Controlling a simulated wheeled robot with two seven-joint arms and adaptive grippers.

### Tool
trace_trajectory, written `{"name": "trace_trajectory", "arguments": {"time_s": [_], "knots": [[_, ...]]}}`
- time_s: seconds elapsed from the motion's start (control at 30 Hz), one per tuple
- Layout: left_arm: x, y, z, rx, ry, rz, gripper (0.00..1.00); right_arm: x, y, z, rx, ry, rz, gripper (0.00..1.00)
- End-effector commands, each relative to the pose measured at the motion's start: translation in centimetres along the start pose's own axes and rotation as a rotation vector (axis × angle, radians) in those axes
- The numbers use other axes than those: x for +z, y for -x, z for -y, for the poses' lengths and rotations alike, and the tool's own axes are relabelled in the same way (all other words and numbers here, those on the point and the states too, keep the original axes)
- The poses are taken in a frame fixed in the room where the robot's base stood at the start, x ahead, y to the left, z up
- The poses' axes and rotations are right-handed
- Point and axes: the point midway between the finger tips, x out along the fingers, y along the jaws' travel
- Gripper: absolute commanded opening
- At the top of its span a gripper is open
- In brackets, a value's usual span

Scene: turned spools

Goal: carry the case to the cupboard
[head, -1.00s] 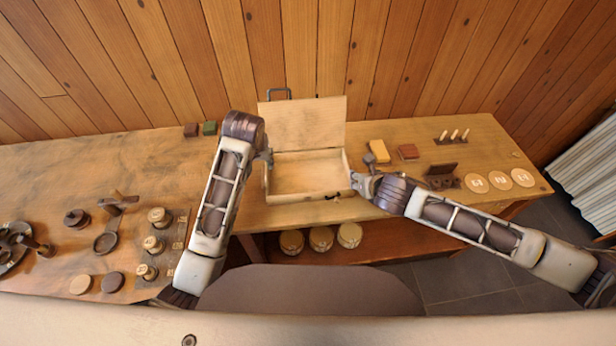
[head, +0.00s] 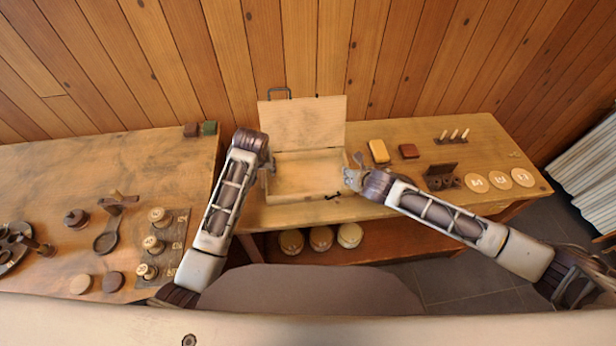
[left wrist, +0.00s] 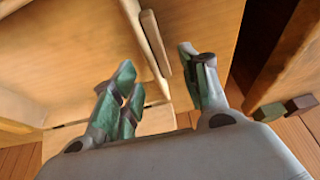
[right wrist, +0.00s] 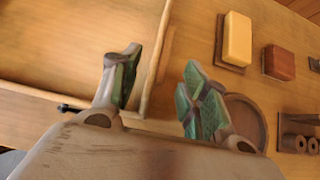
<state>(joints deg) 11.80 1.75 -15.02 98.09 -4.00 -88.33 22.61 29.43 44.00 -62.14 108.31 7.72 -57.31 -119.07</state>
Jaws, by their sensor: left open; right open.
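The case (head: 300,183) is a pale wooden box on the right-hand table, its lid (head: 305,122) raised, its inside empty as far as I see. It also shows in the left wrist view (left wrist: 60,45) and the right wrist view (right wrist: 80,45). My left gripper (head: 268,165) is open at the case's left side; in its wrist view the side wall lies between the fingers (left wrist: 160,92). My right gripper (head: 350,180) is open at the right side, the wall's edge between its fingers (right wrist: 160,92). Neither grips it. I cannot make out a cupboard.
A yellow block (head: 378,151) and a red-brown block (head: 409,151) lie right of the case. Round pale discs (head: 500,179) lie further right. Several spools (head: 157,245) and a dark ladle-like piece (head: 106,242) are on the left table. Round-topped jars (head: 321,238) stand on the shelf below.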

Motion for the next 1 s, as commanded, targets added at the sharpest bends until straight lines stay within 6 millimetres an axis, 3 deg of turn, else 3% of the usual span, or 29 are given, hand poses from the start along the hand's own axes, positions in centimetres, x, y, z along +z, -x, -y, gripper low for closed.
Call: {"name": "trace_trajectory", "arguments": {"time_s": [0.5,1.0], "knots": [[-0.1,-4.1,0.0,0.000,0.000,0.000,0.45,0.0,-4.1,0.0,0.000,0.000,0.001,0.45],[0.0,-4.8,0.0,0.000,0.000,-0.001,0.45,0.0,-4.8,0.0,0.000,0.000,0.000,0.45]]}}
